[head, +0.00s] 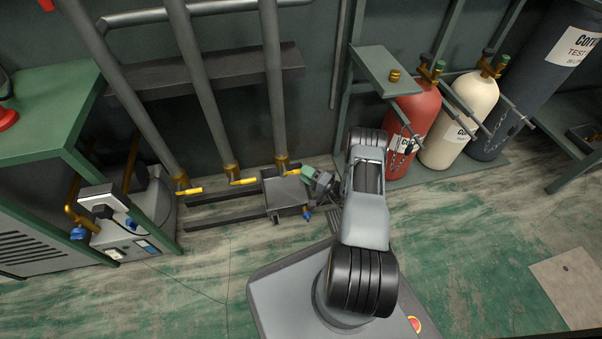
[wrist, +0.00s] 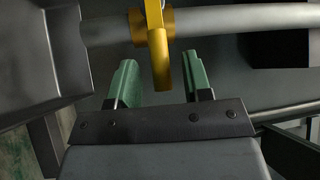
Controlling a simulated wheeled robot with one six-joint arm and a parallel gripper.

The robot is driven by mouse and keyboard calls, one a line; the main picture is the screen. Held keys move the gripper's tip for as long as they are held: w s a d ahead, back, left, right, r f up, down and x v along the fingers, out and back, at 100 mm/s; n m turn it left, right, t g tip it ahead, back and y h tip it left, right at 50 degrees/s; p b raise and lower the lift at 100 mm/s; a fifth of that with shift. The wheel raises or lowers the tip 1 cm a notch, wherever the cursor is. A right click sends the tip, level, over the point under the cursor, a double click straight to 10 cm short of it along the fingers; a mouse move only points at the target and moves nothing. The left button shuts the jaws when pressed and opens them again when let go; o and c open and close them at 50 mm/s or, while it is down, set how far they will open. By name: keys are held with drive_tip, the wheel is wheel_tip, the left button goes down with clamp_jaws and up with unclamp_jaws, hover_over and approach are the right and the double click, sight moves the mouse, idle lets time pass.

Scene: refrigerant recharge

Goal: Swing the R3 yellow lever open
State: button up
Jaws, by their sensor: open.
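Three pipes carry brass valves with yellow levers: a left lever (head: 188,191), a middle lever (head: 243,181) and a right lever (head: 291,172). No R3 label is readable. My gripper (head: 309,174) is beside the right lever. In the wrist view my gripper (wrist: 160,80) is open, with its two green fingers on either side of a yellow lever (wrist: 161,62). A gap shows on each side of the lever. Its brass valve body (wrist: 137,27) sits on a grey pipe (wrist: 215,20) just beyond the fingertips. Depth between the fingers is hard to judge.
A small grey cart-like box (head: 284,192) stands below the right valve. Red (head: 411,120) and cream (head: 456,130) cylinders stand to the right, by a green shelf (head: 385,70). A grey machine (head: 125,235) is at the left. The floor in front is mostly clear.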

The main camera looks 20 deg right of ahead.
drive_tip(key=shift+x, duration=1.2)
drive_tip(key=shift+c, duration=0.3)
clamp_jaws()
